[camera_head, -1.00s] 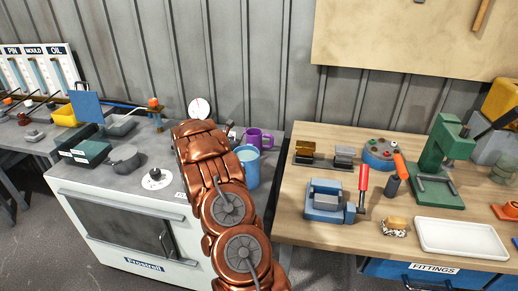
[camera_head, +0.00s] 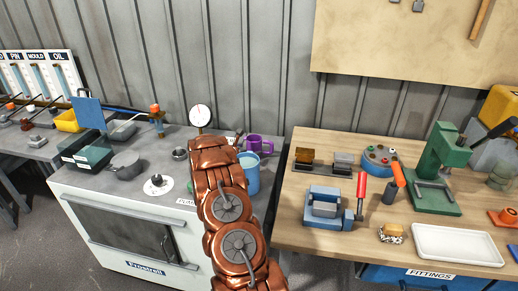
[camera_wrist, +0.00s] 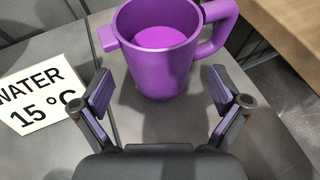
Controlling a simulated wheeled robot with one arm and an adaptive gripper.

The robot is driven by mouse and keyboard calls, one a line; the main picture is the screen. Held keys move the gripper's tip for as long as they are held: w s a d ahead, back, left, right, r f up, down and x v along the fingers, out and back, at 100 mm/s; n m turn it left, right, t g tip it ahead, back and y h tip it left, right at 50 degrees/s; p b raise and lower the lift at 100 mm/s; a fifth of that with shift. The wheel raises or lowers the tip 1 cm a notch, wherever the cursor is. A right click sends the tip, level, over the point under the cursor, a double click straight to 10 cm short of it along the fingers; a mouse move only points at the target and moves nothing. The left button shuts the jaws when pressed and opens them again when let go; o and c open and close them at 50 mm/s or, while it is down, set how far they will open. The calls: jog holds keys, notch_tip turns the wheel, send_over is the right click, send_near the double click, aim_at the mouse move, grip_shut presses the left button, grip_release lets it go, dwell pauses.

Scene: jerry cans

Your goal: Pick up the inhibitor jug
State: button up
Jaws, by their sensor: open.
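The purple jug (camera_wrist: 160,65), which I take to be the inhibitor jug, stands upright at the top middle of the wrist view. It has a spout on the left, a handle on the right and purple content inside. It also shows in the head view (camera_head: 254,143), at the right back of the grey bench top. My gripper (camera_wrist: 160,92) is open and empty. Its two purple-padded fingers point toward the jug, one to each side of its lower body, with no visible contact. In the head view my arm hides the gripper.
A light blue jug (camera_head: 250,173) stands in front of the purple one. A sign reading WATER 15 °C (camera_wrist: 38,98) lies left of the gripper. A dial gauge (camera_head: 200,116) stands behind my arm. The wooden bench (camera_head: 300,225) adjoins on the right.

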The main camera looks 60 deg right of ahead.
jog(key=shift+d, duration=0.45)
jog(key=shift+d+f, duration=0.3)
jog(key=shift+d, duration=0.1)
jog(key=shift+c, duration=0.4)
jog(key=c, duration=1.3)
jog(key=shift+c, duration=0.8)
jog(key=shift+r, duration=0.15)
